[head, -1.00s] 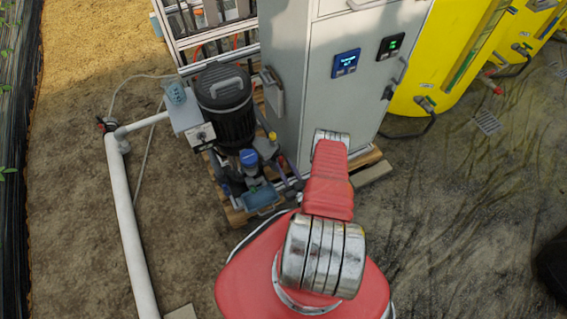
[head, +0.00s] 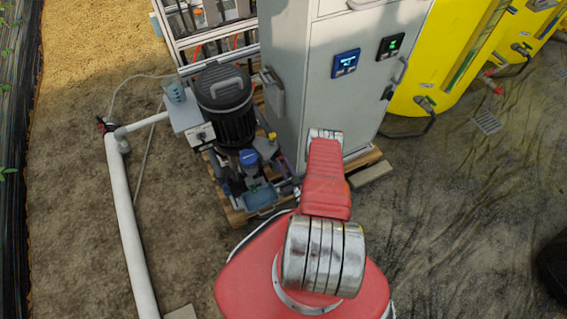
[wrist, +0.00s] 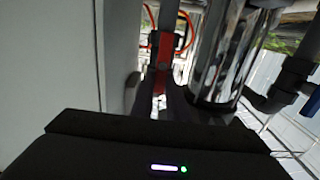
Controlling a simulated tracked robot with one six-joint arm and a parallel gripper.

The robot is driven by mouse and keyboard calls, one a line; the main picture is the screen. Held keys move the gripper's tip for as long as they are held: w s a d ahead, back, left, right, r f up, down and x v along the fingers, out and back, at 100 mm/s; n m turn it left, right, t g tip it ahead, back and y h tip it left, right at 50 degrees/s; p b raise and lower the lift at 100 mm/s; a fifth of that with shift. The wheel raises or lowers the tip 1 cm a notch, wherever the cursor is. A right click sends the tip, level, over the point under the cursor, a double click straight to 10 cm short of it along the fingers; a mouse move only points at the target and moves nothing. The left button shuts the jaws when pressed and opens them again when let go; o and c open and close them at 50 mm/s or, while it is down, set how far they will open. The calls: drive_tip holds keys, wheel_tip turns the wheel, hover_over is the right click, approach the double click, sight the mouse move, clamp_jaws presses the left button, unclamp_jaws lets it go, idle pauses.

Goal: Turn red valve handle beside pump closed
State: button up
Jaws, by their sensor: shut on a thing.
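The red valve handle (wrist: 163,62) stands upright in the middle of the wrist view, between the grey cabinet side and a shiny metal cylinder. My gripper (wrist: 168,98) reaches toward it from below, its dark fingers closed at the handle's lower part; the exact contact is shadowed. In the head view the pump (head: 225,105), with its black motor, stands left of the cabinet. My red arm extends toward the cabinet's lower corner there and hides the gripper. The handle cannot be made out in the head view.
The grey control cabinet (head: 350,95) stands close to my arm. A white pipe (head: 122,200) runs along the ground at left. Yellow tanks (head: 440,60) stand at right. A dark pipe fitting (wrist: 290,82) is right of the metal cylinder. Open ground lies at lower right.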

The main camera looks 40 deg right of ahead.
drive_tip(key=shift+d, duration=0.25)
clamp_jaws()
drive_tip(key=shift+a, duration=0.15)
